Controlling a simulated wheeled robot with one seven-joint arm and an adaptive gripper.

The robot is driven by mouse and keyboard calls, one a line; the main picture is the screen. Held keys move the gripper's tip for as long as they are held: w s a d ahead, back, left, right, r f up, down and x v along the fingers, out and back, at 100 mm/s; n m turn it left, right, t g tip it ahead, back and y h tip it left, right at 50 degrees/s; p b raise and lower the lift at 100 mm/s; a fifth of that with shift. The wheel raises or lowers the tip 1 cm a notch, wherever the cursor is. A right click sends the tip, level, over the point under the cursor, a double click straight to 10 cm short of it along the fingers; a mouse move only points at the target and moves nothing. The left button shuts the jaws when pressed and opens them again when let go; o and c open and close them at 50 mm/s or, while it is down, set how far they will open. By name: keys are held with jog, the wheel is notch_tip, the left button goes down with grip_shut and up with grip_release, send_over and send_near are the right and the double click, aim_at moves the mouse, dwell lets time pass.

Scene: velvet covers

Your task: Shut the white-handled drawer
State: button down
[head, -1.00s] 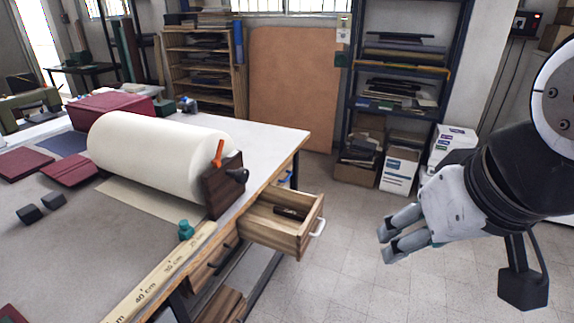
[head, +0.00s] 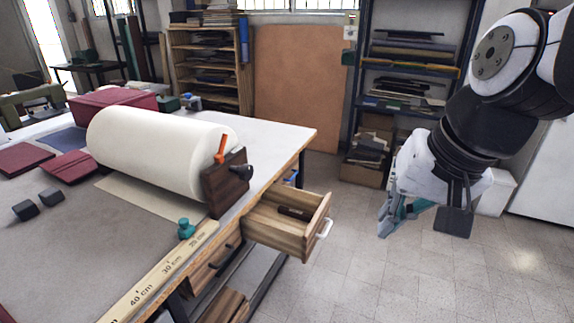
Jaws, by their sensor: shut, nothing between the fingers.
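The wooden drawer (head: 277,234) with a white handle (head: 324,228) stands pulled out from the right side of the workbench. A small dark object (head: 295,212) lies inside it. My gripper (head: 384,234) is shut and empty, pointing down over the floor. In the picture it is to the right of the white handle, with a gap between them. It does not touch the drawer.
The workbench (head: 285,139) carries a large cream roll (head: 160,150), a wooden ruler (head: 165,272) and a teal-topped weight (head: 186,229). A dark-handled drawer (head: 213,265) sits nearer along the same side. Open tiled floor (head: 400,285) lies right of the bench.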

jog(key=w+d+f+m+g+y+b, duration=0.15)
jog(key=w+f+m+b, duration=0.3)
jog(key=w+f, duration=0.55)
jog(key=w+d+f+m+y+b, duration=0.1)
jog(key=w+f+m+y+b, duration=0.4)
jog(key=w+f, duration=0.55)
jog(key=w+d+f+m+h+b, duration=0.1)
jog(key=w+d+f+m, duration=0.15)
jog(key=w+f, duration=0.25)
jog(key=w+d+f+m+b, duration=0.1)
jog(key=w+f+m, duration=0.2)
jog(key=w+f, duration=0.15)
jog(key=m+t+b, duration=0.2)
jog(key=m+b, duration=0.2)
jog(key=m, duration=0.1)
send_near(312, 247)
notch_tip(312, 247, down, 3)
jog(key=a, duration=0.1)
jog(key=shift+w+a+f+y, duration=0.15)
jog(key=shift+w+a+y, duration=0.2)
jog(key=shift+w+a, duration=0.4)
jog(key=shift+a, duration=0.15)
